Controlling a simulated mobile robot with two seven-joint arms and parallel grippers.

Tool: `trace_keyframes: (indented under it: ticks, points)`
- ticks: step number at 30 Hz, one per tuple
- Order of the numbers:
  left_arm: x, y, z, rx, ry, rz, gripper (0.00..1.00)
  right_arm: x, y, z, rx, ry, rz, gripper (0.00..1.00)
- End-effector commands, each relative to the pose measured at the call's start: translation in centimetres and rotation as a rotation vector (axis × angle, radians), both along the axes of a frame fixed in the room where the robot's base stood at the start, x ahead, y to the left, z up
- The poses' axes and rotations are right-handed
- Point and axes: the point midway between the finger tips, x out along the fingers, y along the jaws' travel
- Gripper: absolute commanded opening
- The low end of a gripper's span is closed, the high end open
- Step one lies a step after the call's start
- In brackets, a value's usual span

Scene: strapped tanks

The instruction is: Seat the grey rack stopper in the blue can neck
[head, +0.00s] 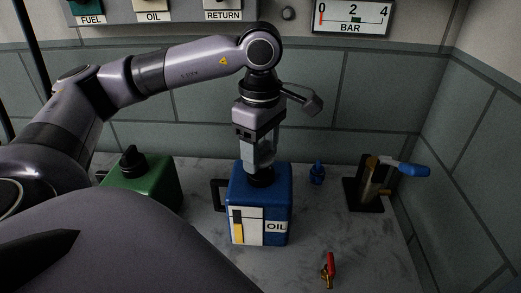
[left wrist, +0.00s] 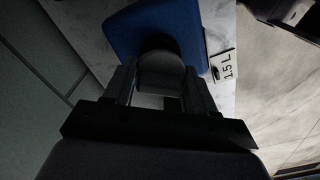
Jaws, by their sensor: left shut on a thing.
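The blue can (head: 259,205), labelled OIL, stands upright on the counter with a dark neck (head: 260,178) on top. My left gripper (head: 260,158) points down right above the neck and is shut on the grey stopper. In the left wrist view the grey stopper (left wrist: 161,72) sits between the two fingers, with the blue can (left wrist: 150,25) behind it. The stopper's lower end meets the dark neck in the picture; I cannot tell how deep it sits. The fingers mostly hide the stopper in the head view. My right gripper is not in view.
A green can (head: 150,188) with a black cap stands to the left. Counter around the red piece is clear.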

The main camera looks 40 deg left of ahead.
Motion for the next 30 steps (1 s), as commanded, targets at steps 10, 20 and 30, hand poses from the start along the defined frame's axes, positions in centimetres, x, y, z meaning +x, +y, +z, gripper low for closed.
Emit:
trace_keyframes:
  ticks: [10,20,30]
  points:
    - [0.01,-0.02,-0.02,0.0,0.0,0.0,0.26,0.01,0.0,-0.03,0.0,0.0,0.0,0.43]
    - [0.02,-0.03,0.01,-0.001,0.0,0.0,0.26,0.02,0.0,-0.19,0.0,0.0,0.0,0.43]
    - [0.02,-0.03,-0.59,-0.001,0.0,0.0,0.26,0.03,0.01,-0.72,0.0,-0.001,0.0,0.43]
